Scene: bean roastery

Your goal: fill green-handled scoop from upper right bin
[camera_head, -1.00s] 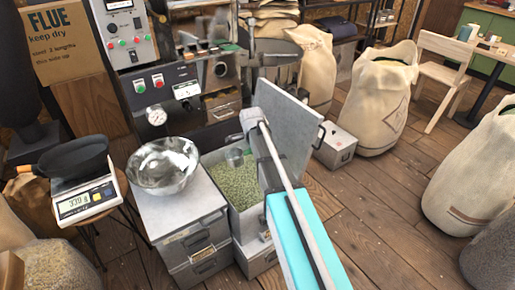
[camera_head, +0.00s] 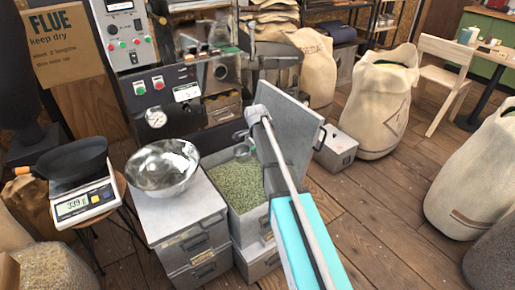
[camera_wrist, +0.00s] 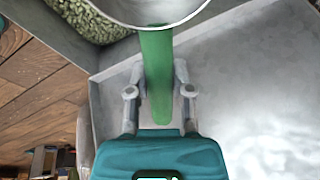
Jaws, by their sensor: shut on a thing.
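My gripper (camera_wrist: 158,95) is shut on the green handle (camera_wrist: 157,70) of the scoop in the wrist view. The scoop's metal bowl (camera_wrist: 152,22) is cut off by the top edge, so I cannot tell what it holds. In the head view the scoop (camera_head: 242,151) is small, at the back of the open bin (camera_head: 253,222). Green beans (camera_head: 238,187) fill the bin below and in front of it; they also show in the wrist view (camera_wrist: 75,20). My arm hides most of the gripper in the head view.
The bin's raised lid (camera_head: 288,135) stands close to the right of my arm. A steel bowl (camera_head: 162,168) sits on the left bin unit (camera_head: 180,211). A scale (camera_head: 85,203) with a black pan stands further left. Sacks (camera_head: 383,105) stand on the floor at right.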

